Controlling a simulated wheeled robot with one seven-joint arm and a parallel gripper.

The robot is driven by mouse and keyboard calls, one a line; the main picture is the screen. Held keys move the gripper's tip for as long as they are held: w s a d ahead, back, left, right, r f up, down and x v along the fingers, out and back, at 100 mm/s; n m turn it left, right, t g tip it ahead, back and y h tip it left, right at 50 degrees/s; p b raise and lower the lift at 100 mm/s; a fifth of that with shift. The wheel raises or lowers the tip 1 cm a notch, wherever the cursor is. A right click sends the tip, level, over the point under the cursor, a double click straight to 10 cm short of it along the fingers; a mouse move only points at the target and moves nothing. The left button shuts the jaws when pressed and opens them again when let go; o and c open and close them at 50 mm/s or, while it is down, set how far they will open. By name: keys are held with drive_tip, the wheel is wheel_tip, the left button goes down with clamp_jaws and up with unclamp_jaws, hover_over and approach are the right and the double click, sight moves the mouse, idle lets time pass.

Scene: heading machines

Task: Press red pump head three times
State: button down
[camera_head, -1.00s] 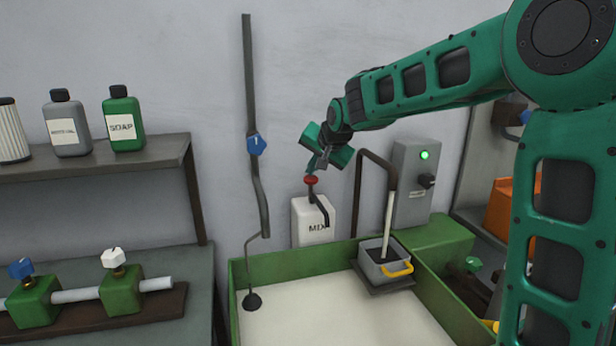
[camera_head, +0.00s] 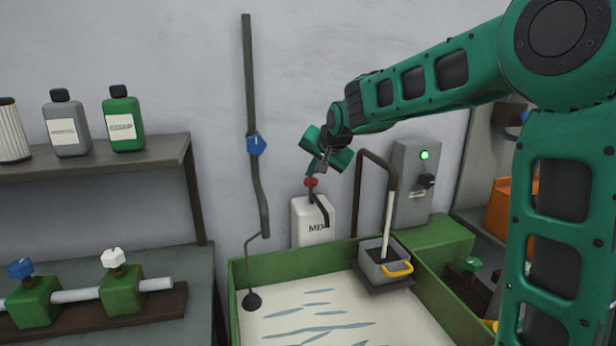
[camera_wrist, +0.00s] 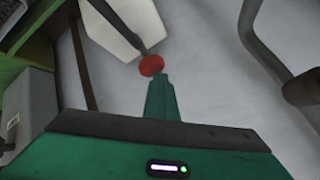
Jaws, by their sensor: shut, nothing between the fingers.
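The red pump head (camera_head: 311,182) sits on a dark stem above the white MIX container (camera_head: 312,222) against the wall. It also shows in the wrist view (camera_wrist: 151,65), with the white container (camera_wrist: 125,20) beyond it. My gripper (camera_head: 312,172) is shut and empty, its fingertips just above the red head. In the wrist view the closed green fingers (camera_wrist: 161,82) end right by the red head. I cannot tell whether they touch it.
A green-rimmed basin (camera_head: 245,300) with pale liquid and blue-grey streaks lies in front. A dark bent pipe (camera_head: 358,190) rises right of the container, and a grey switch box (camera_head: 412,185) shows a green light.

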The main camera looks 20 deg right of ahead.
drive_tip(key=shift+r, duration=1.6)
drive_tip(key=shift+r, duration=2.5)
wheel_tip(320, 180, up, 4)
drive_tip(key=shift+w+f, duration=0.1)
drive_tip(key=shift+f, duration=0.05)
idle(0.5)
drive_tip(key=shift+f, duration=4.4)
